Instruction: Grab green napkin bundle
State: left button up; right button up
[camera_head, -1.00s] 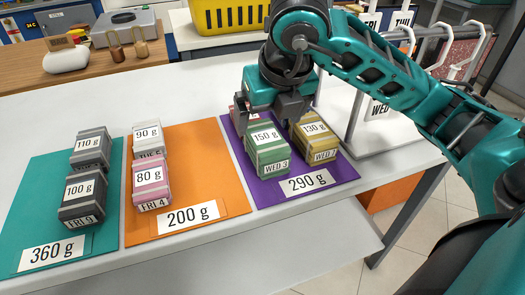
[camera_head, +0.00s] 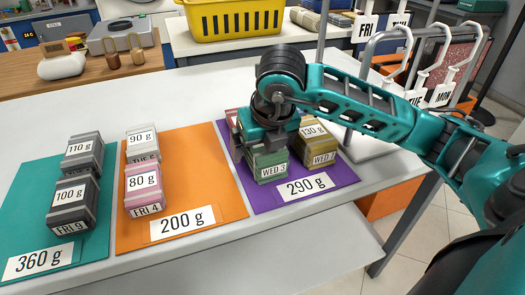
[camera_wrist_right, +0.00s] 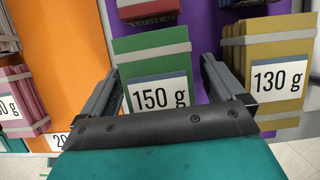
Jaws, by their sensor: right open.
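The green napkin bundle (camera_head: 268,167), with a white band and labels WED 3 and 150 g, sits on the purple mat (camera_head: 250,202). My right gripper (camera_head: 268,140) is over it from above and hides its top. In the right wrist view the green bundle (camera_wrist_right: 153,64) lies between the two open fingers (camera_wrist_right: 165,88), one on each side. I cannot tell whether the fingers touch it. My left gripper is not in view.
A yellow bundle (camera_head: 315,146) labelled 130 g stands close on the right. A dark red bundle (camera_wrist_right: 147,10) is just behind. Grey bundles (camera_head: 75,204) stand on the teal mat (camera_head: 25,210), and a pink bundle (camera_head: 143,189) on the orange mat (camera_head: 212,180).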

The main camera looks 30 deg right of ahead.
jog(key=shift+f+b, duration=0.25)
jog(key=shift+b, duration=0.15)
jog(key=shift+c, duration=0.4)
jog(key=c, duration=1.1)
